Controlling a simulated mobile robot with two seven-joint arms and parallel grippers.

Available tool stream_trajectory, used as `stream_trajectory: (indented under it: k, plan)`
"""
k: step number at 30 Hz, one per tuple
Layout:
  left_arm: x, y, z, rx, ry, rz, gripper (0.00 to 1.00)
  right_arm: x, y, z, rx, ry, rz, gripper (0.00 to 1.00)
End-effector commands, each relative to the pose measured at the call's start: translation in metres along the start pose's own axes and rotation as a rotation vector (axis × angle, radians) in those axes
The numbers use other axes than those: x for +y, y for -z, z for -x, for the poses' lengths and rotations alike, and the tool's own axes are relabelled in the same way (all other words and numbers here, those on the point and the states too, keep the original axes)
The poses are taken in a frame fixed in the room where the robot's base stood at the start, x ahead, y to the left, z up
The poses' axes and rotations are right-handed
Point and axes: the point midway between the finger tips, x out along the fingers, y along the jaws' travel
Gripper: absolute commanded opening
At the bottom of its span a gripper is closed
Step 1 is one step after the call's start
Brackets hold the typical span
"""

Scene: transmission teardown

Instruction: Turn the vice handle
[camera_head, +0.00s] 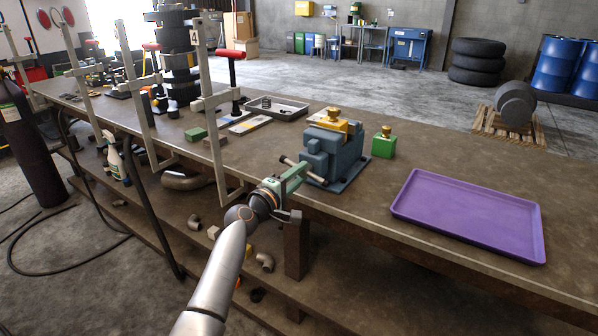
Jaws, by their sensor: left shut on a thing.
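The blue-grey vice (338,158) stands at the front edge of the workbench, with a yellow part (334,122) on top in its jaws. Its handle (287,160) is a thin bar with a pale end at the vice's left side. My left gripper (299,172), with green fingers, reaches up from the lower middle and is shut on the handle beside the vice. The fingers hide part of the handle, so the exact contact is hard to see. My right gripper is not in view.
A purple tray (470,216) lies on the bench (400,185) to the right. A green block with a yellow knob (384,145) stands right of the vice. Tall clamps (212,120) rise along the bench's left front edge. A grey tray (275,108) is farther back.

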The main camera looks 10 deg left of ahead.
Motion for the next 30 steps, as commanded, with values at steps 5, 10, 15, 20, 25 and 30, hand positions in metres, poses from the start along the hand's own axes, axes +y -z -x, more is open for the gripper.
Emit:
stream_trajectory:
  k: [5, 10, 15, 20, 25, 30]
  plan:
    - [0.0028, 0.0003, -0.0002, 0.001, -0.003, 0.110, 0.00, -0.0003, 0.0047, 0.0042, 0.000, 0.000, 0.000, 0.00]
    - [0.0020, 0.0006, -0.0002, 0.002, -0.003, 0.176, 0.00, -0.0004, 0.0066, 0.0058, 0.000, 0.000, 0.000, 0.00]
    - [0.0017, 0.0004, -0.0002, 0.001, -0.004, 0.209, 0.00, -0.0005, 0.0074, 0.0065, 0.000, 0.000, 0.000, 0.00]
    - [0.0015, 0.0004, -0.0002, 0.001, -0.004, 0.220, 0.00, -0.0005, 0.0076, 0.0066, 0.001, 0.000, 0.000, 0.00]
    - [0.0015, 0.0004, -0.0002, 0.001, -0.004, 0.221, 0.00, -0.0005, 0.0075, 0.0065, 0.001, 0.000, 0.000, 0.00]
    - [0.0016, 0.0005, -0.0002, 0.002, -0.004, 0.220, 0.38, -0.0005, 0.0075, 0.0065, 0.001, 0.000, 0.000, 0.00]
